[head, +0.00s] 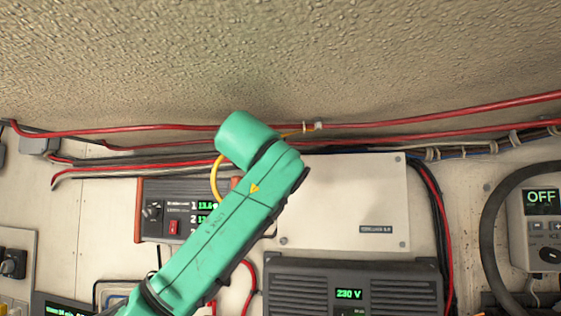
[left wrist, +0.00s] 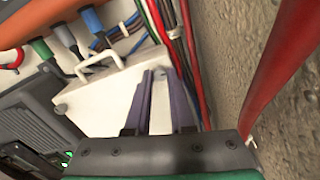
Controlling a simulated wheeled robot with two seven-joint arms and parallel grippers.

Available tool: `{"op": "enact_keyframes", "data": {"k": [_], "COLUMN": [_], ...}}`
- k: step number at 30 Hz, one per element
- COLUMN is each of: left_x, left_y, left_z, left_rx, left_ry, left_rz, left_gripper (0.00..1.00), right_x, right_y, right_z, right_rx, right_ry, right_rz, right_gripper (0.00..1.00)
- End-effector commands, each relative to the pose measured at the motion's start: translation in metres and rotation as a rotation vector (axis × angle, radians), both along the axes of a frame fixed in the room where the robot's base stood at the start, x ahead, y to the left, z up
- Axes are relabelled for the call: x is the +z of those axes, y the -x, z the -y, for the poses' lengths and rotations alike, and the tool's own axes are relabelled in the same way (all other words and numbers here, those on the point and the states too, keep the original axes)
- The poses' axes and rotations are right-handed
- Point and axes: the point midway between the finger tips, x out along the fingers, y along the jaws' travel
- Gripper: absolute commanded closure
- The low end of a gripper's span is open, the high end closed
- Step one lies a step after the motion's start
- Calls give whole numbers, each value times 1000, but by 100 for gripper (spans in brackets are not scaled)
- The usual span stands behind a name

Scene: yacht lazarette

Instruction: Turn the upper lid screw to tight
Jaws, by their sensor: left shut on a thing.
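A white lid (head: 350,205) is on the wall in the head view. Small screws show at its upper right corner (head: 397,160), lower right and lower left; my arm covers its upper left corner. My left arm crosses in front from the lower left, and its gripper is hidden behind it in that view. In the left wrist view my left gripper (left wrist: 162,72) has its two purple-grey fingers against a white panel (left wrist: 112,98). My right gripper is not in view.
Red cables (head: 440,108) run along the wall above the lid, and a cable bundle (head: 432,195) hangs at its right. A grey unit reading 230 V (head: 300,282) is below. A display box (head: 155,208) is at the left, partly behind my arm.

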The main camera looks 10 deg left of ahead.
Motion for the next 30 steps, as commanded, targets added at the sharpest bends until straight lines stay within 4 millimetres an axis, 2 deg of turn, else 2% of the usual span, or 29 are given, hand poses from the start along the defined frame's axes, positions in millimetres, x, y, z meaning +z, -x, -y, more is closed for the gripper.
{"op": "enact_keyframes", "data": {"k": [7,8,9,10,19,22,26,30], "left_x": [5,5,5,5,2,-1,-6,-7], "left_y": [2,2,2,2,1,8,35,79], "left_z": [-1,-1,-1,-1,0,0,0,1], "left_rx": [1,1,1,1,-1,-1,-2,-2], "left_ry": [0,0,0,0,1,1,0,1], "left_rz": [13,13,13,12,6,7,11,12], "left_gripper": [100,75,59,48,48,48,48,48], "right_x": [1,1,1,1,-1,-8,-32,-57], "right_y": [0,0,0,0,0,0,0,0], "right_z": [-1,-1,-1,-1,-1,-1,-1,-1], "right_rx": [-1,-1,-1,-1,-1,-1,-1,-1], "right_ry": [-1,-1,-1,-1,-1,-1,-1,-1], "right_rz": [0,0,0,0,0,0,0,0], "right_gripper": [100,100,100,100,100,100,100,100]}}
